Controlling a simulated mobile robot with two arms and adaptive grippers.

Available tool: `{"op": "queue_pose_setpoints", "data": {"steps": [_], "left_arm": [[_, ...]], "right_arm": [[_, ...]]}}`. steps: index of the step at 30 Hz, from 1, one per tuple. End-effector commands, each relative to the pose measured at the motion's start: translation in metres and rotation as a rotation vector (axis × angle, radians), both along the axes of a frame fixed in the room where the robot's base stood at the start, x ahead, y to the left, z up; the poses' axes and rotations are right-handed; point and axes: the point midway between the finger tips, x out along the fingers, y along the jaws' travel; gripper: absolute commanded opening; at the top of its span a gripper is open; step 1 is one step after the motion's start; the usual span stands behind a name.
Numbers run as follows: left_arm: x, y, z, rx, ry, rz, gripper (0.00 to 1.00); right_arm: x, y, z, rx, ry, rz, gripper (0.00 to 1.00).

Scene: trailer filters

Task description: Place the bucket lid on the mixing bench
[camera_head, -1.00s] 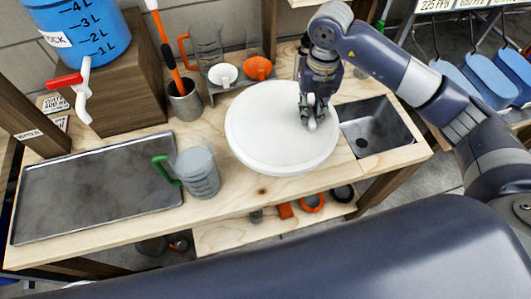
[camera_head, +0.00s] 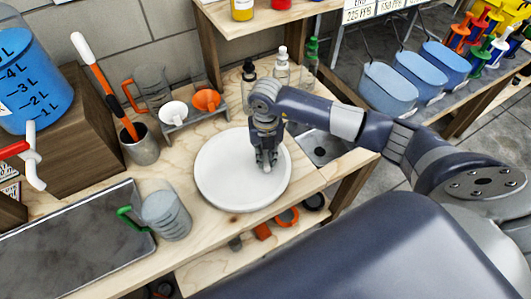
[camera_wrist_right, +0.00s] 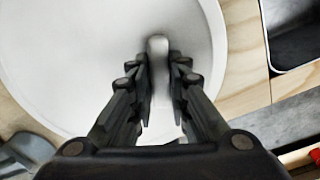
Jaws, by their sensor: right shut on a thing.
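The white round bucket lid (camera_head: 225,180) lies flat at the mixing bench (camera_head: 185,195), over its wooden top. In the right wrist view the lid (camera_wrist_right: 60,60) fills the upper left, with a raised handle (camera_wrist_right: 158,48) between my fingers. My right gripper (camera_head: 267,163) points down at the right part of the lid and is shut on its handle; it also shows in the right wrist view (camera_wrist_right: 160,85). I cannot tell whether the lid touches the bench or hangs just above it. My left gripper is not in view.
A clear jug with a green handle (camera_head: 165,215) and a metal tray (camera_head: 75,240) are left of the lid. A metal cup with tools (camera_head: 139,148) and a grey stand with scoops (camera_head: 190,115) are behind. A sink (camera_head: 320,150) is at right. Bottles (camera_head: 281,68) stand behind.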

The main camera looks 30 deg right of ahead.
Motion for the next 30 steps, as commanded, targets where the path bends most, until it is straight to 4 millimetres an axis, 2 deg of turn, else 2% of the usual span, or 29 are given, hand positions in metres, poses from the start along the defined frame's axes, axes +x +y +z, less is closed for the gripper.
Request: {"op": "queue_pose_setpoints", "data": {"steps": [4, 5, 6, 7, 16, 20, 23, 30], "left_arm": [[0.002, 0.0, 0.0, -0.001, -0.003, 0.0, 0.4], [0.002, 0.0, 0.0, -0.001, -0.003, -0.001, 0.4], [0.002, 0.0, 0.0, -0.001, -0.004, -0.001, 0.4], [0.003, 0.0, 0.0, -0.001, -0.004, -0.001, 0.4], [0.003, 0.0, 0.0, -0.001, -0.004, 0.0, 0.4], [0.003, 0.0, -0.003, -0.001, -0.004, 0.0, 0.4], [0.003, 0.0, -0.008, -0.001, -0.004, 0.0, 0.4], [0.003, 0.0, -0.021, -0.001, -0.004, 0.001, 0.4]], "right_arm": [[0.0, 0.0, 0.0, 0.0, -0.001, 0.0, 0.0], [0.0, 0.0, 0.0, -0.001, 0.0, 0.0, 0.23], [0.0, 0.0, 0.0, -0.001, 0.0, 0.0, 0.32], [0.0, 0.0, 0.0, -0.001, 0.0, 0.0, 0.36], [0.0, 0.0, 0.001, 0.0, 0.0, 0.0, 0.36], [0.001, 0.0, 0.008, 0.0, -0.002, 0.0, 0.36], [0.002, 0.0, 0.022, -0.001, -0.005, 0.002, 0.36], [0.002, 0.0, 0.073, -0.001, -0.006, 0.002, 0.36]]}}
